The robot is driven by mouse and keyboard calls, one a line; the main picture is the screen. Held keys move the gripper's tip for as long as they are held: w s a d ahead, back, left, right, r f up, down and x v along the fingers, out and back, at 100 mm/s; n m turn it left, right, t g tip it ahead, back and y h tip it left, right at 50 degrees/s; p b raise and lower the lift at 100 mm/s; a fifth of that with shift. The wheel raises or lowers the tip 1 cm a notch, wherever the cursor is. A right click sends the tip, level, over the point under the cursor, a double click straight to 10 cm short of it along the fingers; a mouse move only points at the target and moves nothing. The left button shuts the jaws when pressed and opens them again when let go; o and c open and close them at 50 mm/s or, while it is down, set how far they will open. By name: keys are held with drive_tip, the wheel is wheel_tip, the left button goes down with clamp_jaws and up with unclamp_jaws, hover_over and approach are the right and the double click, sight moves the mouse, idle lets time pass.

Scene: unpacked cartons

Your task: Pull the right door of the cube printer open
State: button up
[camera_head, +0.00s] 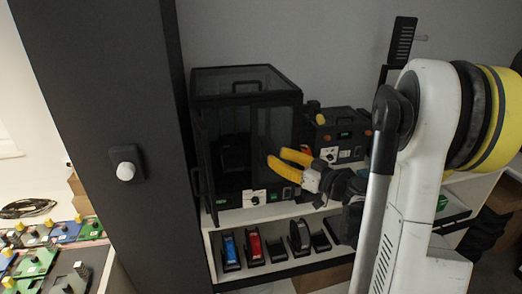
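The cube printer (246,84) is a black-framed box with clear panels, standing on a white shelf left of my arm. Its right door (275,128) is a clear panel in a dark frame and looks shut or nearly so. A dark framed panel (205,165) at the front left stands out from the body, like the left door swung open. My gripper (276,156) has yellow fingers, spread apart, in front of the right door's lower right part. I see nothing between them. Whether a finger touches the door, I cannot tell.
A smaller black device (340,135) stands right of the printer, behind my gripper. Blue (230,250) and red (254,246) items sit in black holders on the shelf below. A dark upright panel with a white knob (125,171) stands at left.

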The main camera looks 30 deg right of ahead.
sight(262, 166)
drive_tip(key=x, duration=0.7)
drive_tip(key=shift+b, duration=0.35)
drive_tip(key=shift+s, duration=0.1)
drive_tip(key=shift+c, duration=0.4)
clamp_jaws()
